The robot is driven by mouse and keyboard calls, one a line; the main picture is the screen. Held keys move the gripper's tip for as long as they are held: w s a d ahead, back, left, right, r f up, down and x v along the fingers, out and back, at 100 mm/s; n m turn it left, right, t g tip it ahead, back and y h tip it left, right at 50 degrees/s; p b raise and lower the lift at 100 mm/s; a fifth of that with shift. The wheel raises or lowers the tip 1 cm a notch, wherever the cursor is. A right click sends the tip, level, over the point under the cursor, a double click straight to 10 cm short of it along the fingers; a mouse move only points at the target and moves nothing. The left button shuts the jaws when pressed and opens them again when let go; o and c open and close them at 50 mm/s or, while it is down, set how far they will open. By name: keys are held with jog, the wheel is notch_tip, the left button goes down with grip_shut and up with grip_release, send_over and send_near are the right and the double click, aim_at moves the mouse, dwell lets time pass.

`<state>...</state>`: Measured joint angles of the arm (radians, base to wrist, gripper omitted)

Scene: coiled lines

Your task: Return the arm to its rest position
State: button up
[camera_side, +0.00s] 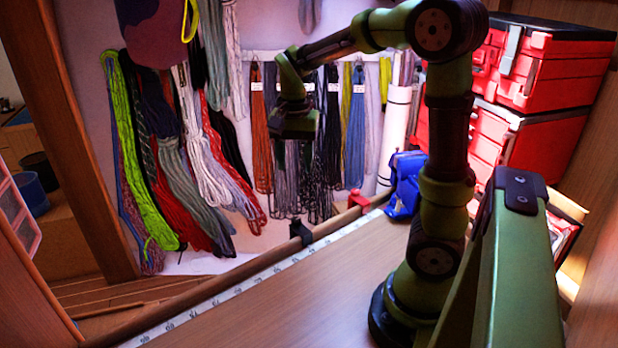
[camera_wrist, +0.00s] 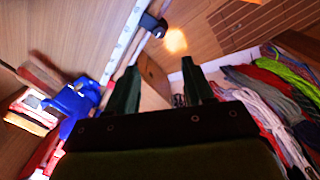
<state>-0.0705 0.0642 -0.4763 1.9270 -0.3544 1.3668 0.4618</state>
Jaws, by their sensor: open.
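My green arm (camera_side: 445,130) stands on the wooden table (camera_side: 300,300) and reaches up and to the left in the side view. My gripper (camera_side: 298,125) hangs at its end, in front of the coiled lines on the wall and above table height. Its fingers are hard to make out there against the dark lines. In the wrist view my gripper (camera_wrist: 158,68) shows two dark green fingers spread apart, with nothing between them.
Coiled lines (camera_side: 190,140) hang on the wall at left, others (camera_side: 355,130) behind my gripper. A ruler strip (camera_side: 230,290) and rail with a black clamp (camera_side: 300,232) run along the table edge. A blue object (camera_side: 406,183) and red cases (camera_side: 540,70) stand at right.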

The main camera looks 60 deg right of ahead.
jog(key=shift+r, duration=0.9)
jog(key=s+a+r+n+t+y, duration=0.1)
jog(key=s+a+n+t, duration=0.2)
jog(key=a, duration=0.5)
jog(key=s+a+r+n+t+y, duration=0.1)
jog(key=s+a+r+n+t, duration=0.1)
jog(key=s+a+n+t, duration=0.2)
jog(key=s+a+n, duration=0.1)
jog(key=a+n, duration=0.2)
jog(key=a, duration=0.1)
jog(key=shift+n, duration=0.3)
jog(key=shift+a, duration=0.1)
